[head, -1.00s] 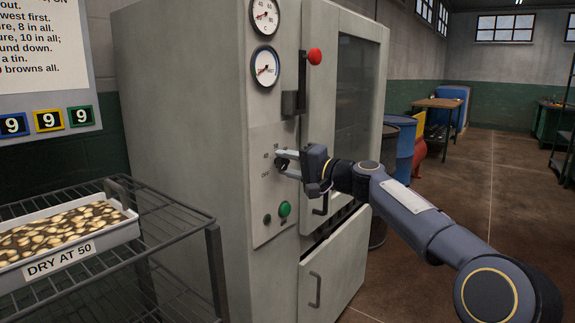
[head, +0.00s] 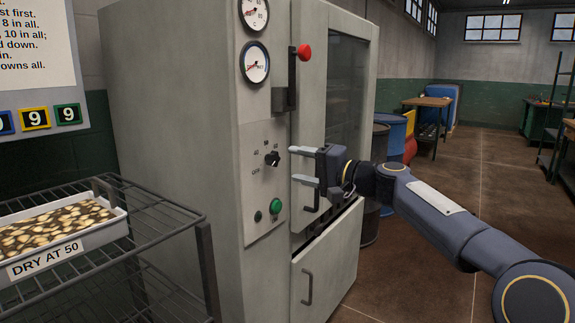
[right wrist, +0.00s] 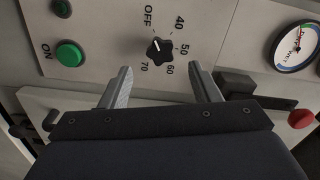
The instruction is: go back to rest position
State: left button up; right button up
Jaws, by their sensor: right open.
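My right gripper (head: 293,165) is open and empty, in front of the cabinet, just to the right of the black dial (head: 272,159). In the right wrist view its two fingers (right wrist: 160,85) stand apart below the dial (right wrist: 160,51), with nothing between them and clear of the knob. The dial has marks OFF, 40, 50, 60 and 70; its small white mark appears to point toward the OFF side. My left gripper is not in view.
The grey drying cabinet (head: 175,120) has a green button (head: 276,205), a red-knobbed lever (head: 304,52), gauges and an ajar lower door (head: 325,265). A wire rack (head: 165,235) holds a tray labelled DRY AT 50 (head: 115,232). Open floor (head: 425,270) lies right.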

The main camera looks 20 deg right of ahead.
jog(key=shift+s+d, duration=0.3)
jog(key=shift+s, duration=0.1)
jog(key=s+a+f+n+g+h, duration=0.1)
jog(key=s+a+f+n+g, duration=0.1)
jog(key=s+f, duration=0.35)
jog(key=s+a+f+n+g+h, duration=0.1)
jog(key=s+a+f+g, duration=0.15)
jog(key=s, duration=0.65)
jog(key=s+f+n+g+h, duration=0.3)
jog(key=s+f+g+h, duration=0.15)
jog(key=s+f, duration=1.9)
notch_tip(320, 180, up, 32)
jog(key=s+p, duration=0.1)
jog(key=p, duration=2.9)
jog(key=shift+s+d+h, duration=0.25)
jog(key=shift+h, duration=0.1)
jog(key=shift+f, duration=0.15)
